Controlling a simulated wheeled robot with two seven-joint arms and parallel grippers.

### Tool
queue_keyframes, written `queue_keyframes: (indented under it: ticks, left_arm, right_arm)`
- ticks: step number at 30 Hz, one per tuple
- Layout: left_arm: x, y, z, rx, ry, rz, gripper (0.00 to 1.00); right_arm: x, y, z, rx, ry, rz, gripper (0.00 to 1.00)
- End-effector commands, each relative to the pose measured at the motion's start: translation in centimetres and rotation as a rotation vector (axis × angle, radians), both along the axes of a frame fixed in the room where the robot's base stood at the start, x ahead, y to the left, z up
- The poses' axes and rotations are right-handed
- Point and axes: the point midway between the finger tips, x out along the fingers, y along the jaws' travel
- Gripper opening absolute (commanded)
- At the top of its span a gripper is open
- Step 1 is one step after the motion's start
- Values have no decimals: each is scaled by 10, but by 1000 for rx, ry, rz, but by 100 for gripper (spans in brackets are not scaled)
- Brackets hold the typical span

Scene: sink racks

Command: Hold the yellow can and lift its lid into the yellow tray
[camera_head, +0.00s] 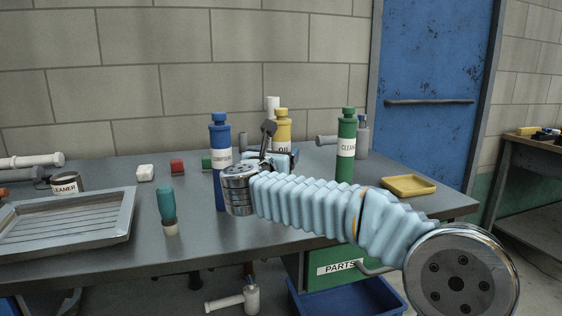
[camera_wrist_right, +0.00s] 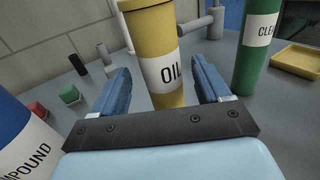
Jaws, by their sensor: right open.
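The yellow can (camera_head: 283,130), labelled OIL, stands upright on the grey table with its yellow lid (camera_head: 281,111) on top. In the right wrist view the can (camera_wrist_right: 152,38) stands between the spread blue fingers, its top cut by the frame edge. My right gripper (camera_wrist_right: 160,66) is open, with visible gaps between its fingers and the can. In the head view the right gripper (camera_head: 290,156) is low in front of the can and hides its lower part. The yellow tray (camera_head: 408,186) is empty at the table's right, also in the wrist view (camera_wrist_right: 297,68). My left gripper is out of view.
A blue COMPOUND bottle (camera_head: 220,135) stands close to the left of my right wrist. A green CLEANER bottle (camera_head: 346,140) stands right of the can. Pipe fittings (camera_head: 362,137) lie behind. A metal tray (camera_head: 65,228) is at the left. Table between green bottle and yellow tray is clear.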

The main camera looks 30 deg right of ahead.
Motion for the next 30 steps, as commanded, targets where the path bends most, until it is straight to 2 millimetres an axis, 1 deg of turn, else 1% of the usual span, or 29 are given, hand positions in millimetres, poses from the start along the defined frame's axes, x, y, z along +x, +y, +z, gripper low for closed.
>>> queue_keyframes:
  ticks: [1, 3, 6, 13, 14, 24, 26, 27, 30]
  left_arm:
    - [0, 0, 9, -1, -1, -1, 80]
    - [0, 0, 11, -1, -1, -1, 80]
    - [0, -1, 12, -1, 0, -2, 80]
    - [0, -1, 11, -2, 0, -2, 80]
    - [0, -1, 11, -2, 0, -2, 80]
    - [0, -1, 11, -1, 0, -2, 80]
    - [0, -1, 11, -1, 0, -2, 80]
    - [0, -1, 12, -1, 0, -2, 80]
    - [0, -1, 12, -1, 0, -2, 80]
  right_arm:
    - [5, -8, 4, -1, 2, -3, 76]
    - [13, -15, 2, 1, 2, -2, 76]
    - [19, -21, 1, 0, 1, -1, 76]
    - [21, -23, 0, -1, 1, 0, 76]
    - [21, -23, 0, -1, 1, 0, 73]
    - [21, -22, 0, -1, 1, 0, 21]
    - [21, -22, 0, -1, 1, 0, 12]
    - [20, -22, 1, -1, -1, 0, 9]
    - [20, -22, 1, -1, -1, 0, 9]
